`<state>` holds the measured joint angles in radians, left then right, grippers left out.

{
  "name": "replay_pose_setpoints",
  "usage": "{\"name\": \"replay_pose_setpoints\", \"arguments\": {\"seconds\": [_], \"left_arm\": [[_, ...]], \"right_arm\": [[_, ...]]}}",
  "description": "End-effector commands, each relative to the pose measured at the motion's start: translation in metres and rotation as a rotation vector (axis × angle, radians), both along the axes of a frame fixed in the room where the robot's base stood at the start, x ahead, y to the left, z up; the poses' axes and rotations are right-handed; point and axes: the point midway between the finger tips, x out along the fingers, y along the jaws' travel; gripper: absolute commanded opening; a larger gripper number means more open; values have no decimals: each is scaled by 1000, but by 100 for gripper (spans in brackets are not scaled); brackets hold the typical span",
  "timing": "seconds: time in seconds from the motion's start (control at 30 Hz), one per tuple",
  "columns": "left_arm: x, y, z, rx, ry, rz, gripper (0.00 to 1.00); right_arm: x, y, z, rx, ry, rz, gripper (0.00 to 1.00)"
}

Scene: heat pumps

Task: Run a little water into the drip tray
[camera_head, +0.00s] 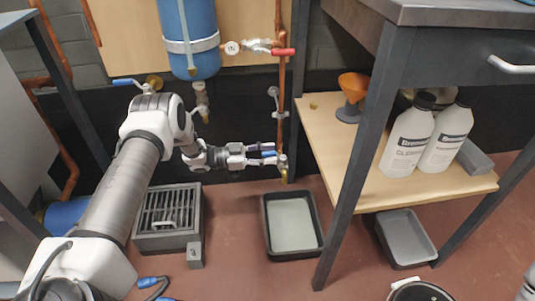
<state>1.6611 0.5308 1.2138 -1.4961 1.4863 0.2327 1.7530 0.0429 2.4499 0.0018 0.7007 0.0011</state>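A black drip tray (316,246) with a pale grey inside stands on the floor below a small brass drain tap (284,174) on a copper pipe. I cannot tell whether the tray holds water; no stream shows. My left gripper (268,154) reaches in level from the left at the tap. Its fingers are apart, with a blue lever (269,154) at or between the tips. I cannot tell whether they clamp it. My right gripper is not in view.
A blue tank (190,40), a red-handled valve (283,52) and another blue-levered valve (126,82) are behind. A floor grate (168,218) lies left of the tray. A bench (345,150) with white bottles (408,142) and an orange funnel (353,84) stands right, a grey bin (405,238) below.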

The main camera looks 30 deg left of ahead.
Motion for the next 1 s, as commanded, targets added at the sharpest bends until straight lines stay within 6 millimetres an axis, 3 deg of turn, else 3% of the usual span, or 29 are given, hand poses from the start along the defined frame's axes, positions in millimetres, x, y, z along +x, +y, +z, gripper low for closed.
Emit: {"name": "replay_pose_setpoints", "arguments": {"seconds": [0.17,0.5,1.0], "left_arm": [[-7,10,0,-1,1,2,42],[-42,58,0,0,0,1,42],[-44,61,0,0,0,0,42]], "right_arm": [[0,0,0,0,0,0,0],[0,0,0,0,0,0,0],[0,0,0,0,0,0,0]]}}
